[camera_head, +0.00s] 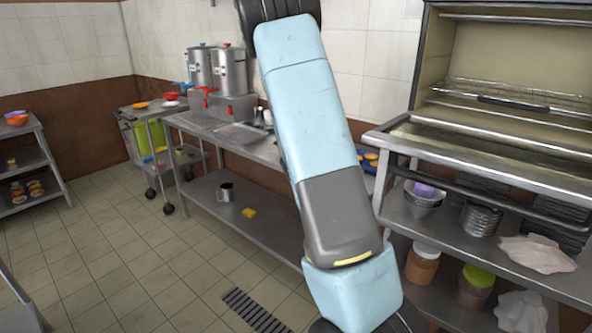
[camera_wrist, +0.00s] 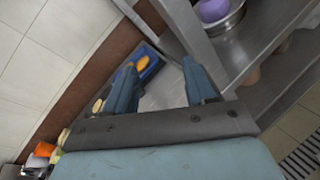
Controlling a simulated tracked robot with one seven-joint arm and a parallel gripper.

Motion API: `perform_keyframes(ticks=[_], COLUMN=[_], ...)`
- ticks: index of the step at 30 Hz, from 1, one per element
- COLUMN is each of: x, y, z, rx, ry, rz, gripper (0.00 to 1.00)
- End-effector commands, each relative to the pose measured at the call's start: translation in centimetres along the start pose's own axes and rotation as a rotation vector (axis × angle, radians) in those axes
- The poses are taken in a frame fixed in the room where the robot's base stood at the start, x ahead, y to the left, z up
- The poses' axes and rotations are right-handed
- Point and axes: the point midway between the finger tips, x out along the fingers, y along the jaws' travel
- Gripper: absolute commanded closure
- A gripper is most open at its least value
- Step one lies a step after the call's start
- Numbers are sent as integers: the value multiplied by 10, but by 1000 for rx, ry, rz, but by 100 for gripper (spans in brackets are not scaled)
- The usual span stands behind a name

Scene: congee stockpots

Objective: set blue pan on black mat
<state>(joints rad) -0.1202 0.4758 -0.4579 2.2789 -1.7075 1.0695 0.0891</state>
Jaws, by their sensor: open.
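My gripper (camera_wrist: 160,66) shows in the wrist view with its two blue fingers spread apart and nothing between them. Beyond the fingertips, a blue pan or tray (camera_wrist: 153,71) with orange pieces in it lies on the metal counter, partly hidden by the left finger. In the head view only a small blue part of it seems to show right of my arm, with yellow-orange pieces. I cannot make out a black mat in either view. My gripper is not visible in the head view.
A metal shelf rack (camera_head: 455,165) stands close on the right, with bowls (camera_head: 423,200) and jars (camera_head: 422,265). The long steel counter (camera_head: 215,131) carries two stockpots (camera_head: 229,72). A mug (camera_head: 225,192) and a yellow item (camera_head: 249,212) sit on its lower shelf.

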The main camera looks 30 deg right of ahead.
Motion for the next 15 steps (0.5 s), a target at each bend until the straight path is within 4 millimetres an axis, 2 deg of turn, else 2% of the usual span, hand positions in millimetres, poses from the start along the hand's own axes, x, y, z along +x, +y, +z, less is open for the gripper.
perform_keyframes(ticks=[1,6,15], x=[-8,-34,-91], y=[-4,-24,-57], z=[11,39,77], rx=[56,231,513], ry=[22,98,264], rz=[-38,-177,-401], gripper=[45,45,45])
